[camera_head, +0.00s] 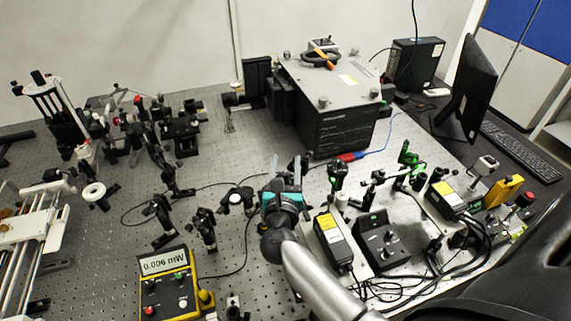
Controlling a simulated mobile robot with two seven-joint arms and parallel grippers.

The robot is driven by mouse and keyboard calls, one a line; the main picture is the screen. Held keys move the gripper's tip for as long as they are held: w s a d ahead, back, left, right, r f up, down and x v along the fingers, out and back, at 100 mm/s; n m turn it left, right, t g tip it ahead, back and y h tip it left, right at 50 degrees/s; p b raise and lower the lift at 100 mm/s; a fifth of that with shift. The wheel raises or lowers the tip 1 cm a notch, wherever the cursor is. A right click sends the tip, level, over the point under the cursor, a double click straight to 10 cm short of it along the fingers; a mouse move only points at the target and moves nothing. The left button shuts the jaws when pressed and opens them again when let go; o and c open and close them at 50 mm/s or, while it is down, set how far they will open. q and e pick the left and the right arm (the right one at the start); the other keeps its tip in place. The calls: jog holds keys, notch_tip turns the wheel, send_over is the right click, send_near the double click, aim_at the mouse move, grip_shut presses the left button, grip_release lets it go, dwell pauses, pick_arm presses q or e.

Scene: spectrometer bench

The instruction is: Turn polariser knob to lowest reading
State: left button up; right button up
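The yellow power meter (168,284) lies at the lower left of the bench and its display reads 0.006 mW. My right gripper (286,168) is over the middle of the bench, its arm coming in from the bottom of the picture. It points away from the camera among small optic mounts. I cannot make out the polariser knob; the gripper's own body may cover it. I cannot tell whether the fingers are open or closed on something. A post-mounted optic (237,199) stands just left of the gripper. My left gripper is not in view.
A large grey box (338,90) stands behind the gripper. A yellow-labelled box (332,240) and a black control box (381,242) are close on the right, with cables in front. More optic mounts (205,228) stand to the left. Bare perforated bench shows farther left.

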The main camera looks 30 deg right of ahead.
grip_shut()
dwell(0.3)
jog(key=shift+y, duration=0.3)
jog(key=shift+w+a+n+t+y, duration=0.1)
jog(key=shift+a+n+t+y, duration=0.1)
jog(key=shift+n+t+y, duration=0.55)
jog(key=shift+w+a+n+t+y, duration=0.15)
jog(key=shift+n+t+y, duration=0.3)
jog(key=shift+n+y, duration=0.55)
grip_release()
jog(key=shift+s+a, duration=0.1)
jog(key=shift+s, duration=0.05)
